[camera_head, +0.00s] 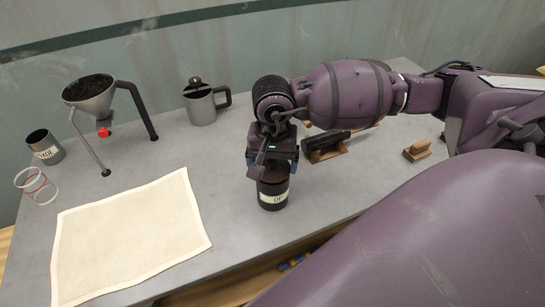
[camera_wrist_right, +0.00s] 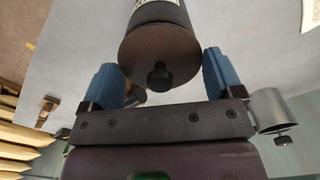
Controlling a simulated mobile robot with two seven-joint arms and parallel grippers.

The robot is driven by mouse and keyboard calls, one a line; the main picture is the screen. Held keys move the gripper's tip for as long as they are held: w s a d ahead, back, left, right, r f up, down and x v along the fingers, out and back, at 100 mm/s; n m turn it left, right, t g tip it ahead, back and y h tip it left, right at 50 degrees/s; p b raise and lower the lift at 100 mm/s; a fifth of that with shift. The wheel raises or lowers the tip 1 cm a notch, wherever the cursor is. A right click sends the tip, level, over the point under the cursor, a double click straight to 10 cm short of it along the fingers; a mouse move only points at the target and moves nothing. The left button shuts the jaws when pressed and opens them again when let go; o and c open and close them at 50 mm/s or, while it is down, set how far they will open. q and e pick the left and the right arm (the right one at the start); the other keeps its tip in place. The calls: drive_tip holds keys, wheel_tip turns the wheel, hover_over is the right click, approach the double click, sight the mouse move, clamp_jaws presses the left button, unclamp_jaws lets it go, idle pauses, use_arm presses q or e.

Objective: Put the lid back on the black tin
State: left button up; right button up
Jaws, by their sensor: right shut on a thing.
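The black tin (camera_head: 273,197) with a white label stands upright near the table's front edge, under my right gripper (camera_head: 268,170). In the right wrist view the tin (camera_wrist_right: 158,14) shows behind its dark round lid (camera_wrist_right: 150,50), whose black knob points toward the gripper. My left gripper is not in view.
A steel pot (camera_head: 201,105) stands behind, left of my right arm. A funnel stand (camera_head: 90,97), grey tin (camera_head: 45,148) and rings (camera_head: 36,184) are at left. A cream cloth (camera_head: 130,235) lies in front. A dark object on a wooden rest (camera_head: 326,146) and wooden block (camera_head: 417,151) are right.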

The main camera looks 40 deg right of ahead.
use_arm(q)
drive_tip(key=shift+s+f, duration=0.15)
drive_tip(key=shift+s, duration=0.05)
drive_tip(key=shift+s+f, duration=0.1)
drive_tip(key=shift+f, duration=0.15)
use_arm(e)
drive_tip(key=shift+f, duration=0.15)
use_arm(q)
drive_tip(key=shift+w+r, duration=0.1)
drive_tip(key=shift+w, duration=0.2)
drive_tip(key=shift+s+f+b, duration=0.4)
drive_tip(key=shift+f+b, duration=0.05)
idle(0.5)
use_arm(e)
drive_tip(key=o, duration=0.7)
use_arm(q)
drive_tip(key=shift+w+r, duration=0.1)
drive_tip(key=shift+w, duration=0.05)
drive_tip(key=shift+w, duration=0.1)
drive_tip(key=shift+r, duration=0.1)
